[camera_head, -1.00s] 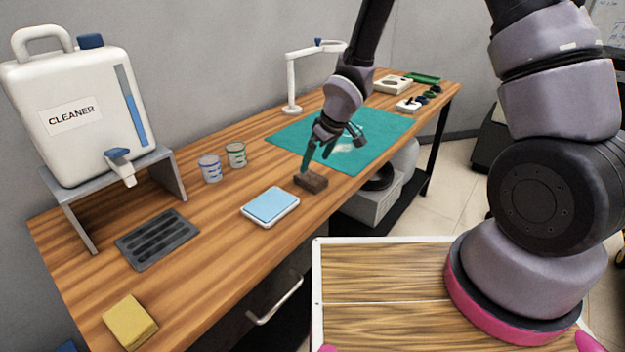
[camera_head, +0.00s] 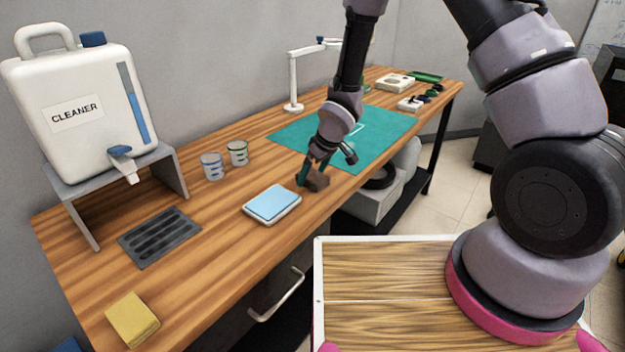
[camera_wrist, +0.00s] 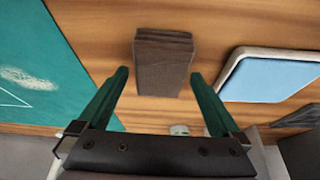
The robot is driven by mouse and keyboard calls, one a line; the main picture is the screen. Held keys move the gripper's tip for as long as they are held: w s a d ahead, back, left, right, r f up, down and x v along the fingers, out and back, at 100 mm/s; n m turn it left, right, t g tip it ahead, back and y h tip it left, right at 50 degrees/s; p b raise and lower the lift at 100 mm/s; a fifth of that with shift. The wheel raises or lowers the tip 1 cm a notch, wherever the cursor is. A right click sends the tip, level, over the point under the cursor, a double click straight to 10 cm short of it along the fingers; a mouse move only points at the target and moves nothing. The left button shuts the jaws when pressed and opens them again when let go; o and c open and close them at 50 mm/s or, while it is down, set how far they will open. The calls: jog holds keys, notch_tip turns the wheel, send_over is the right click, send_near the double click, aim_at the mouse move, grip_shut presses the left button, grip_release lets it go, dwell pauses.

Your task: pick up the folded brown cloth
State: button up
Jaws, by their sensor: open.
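The folded brown cloth (camera_wrist: 163,62) is a small dark brown block lying on the wooden bench between the teal mat and the blue-topped pad. In the head view the cloth (camera_head: 317,181) is partly hidden by my gripper (camera_head: 313,174), which is low over it. In the wrist view my gripper (camera_wrist: 158,80) is open, with its two green fingers apart. The cloth shows between and just beyond the fingertips, and I see no finger closed on it.
A blue-topped pad (camera_head: 272,203) lies close to the left of the cloth. The teal mat (camera_head: 385,131) is on the right. Two small cups (camera_head: 212,166), a dark slotted tray (camera_head: 159,238), a yellow folded cloth (camera_head: 132,319) and a cleaner jug (camera_head: 80,105) stand further left.

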aim_at(313, 175)
jog(key=shift+f, duration=0.25)
dwell(0.3)
jog(key=c, duration=1.3)
notch_tip(313, 175, up, 11)
jog(key=shift+f, duration=0.2)
